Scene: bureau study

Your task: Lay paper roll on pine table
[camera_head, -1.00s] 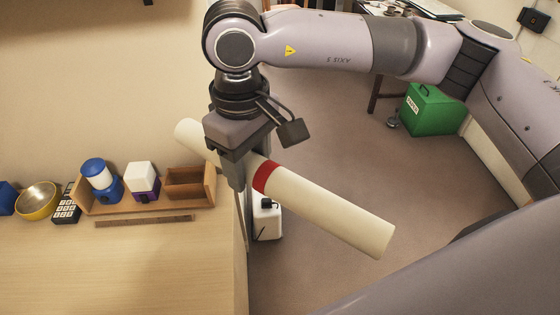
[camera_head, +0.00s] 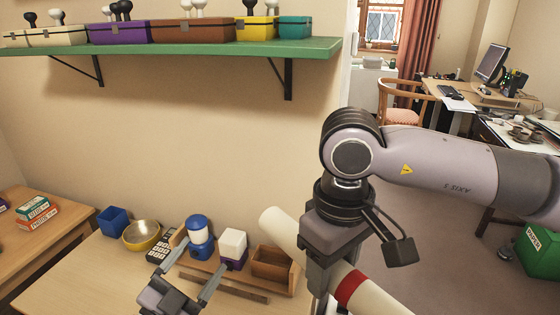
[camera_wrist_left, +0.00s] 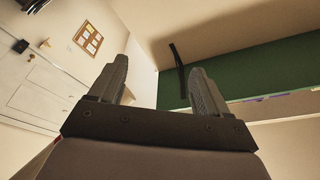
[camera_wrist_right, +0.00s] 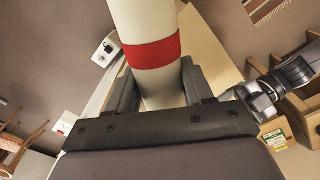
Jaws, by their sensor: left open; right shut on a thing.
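The paper roll (camera_head: 276,226) is a long cream tube with a red band. My right gripper (camera_head: 318,282) is shut on it near the band, and hides part of it. In the right wrist view the roll (camera_wrist_right: 145,18) sits between both fingers. The roll is tilted, its far end by the wooden organiser. A pale wooden table (camera_head: 90,270) stands below; a browner wooden table (camera_head: 20,250) is at the left. I cannot tell for sure which is pine. My left gripper (camera_head: 205,255) is open and empty over the pale table.
On the pale table's back are a blue box (camera_head: 113,222), a yellow bowl (camera_head: 141,235), a calculator (camera_head: 161,246), an organiser (camera_head: 285,280) with containers, and a wooden strip (camera_head: 225,287). A green shelf (camera_head: 200,54) hangs above. The pale table's front left looks clear.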

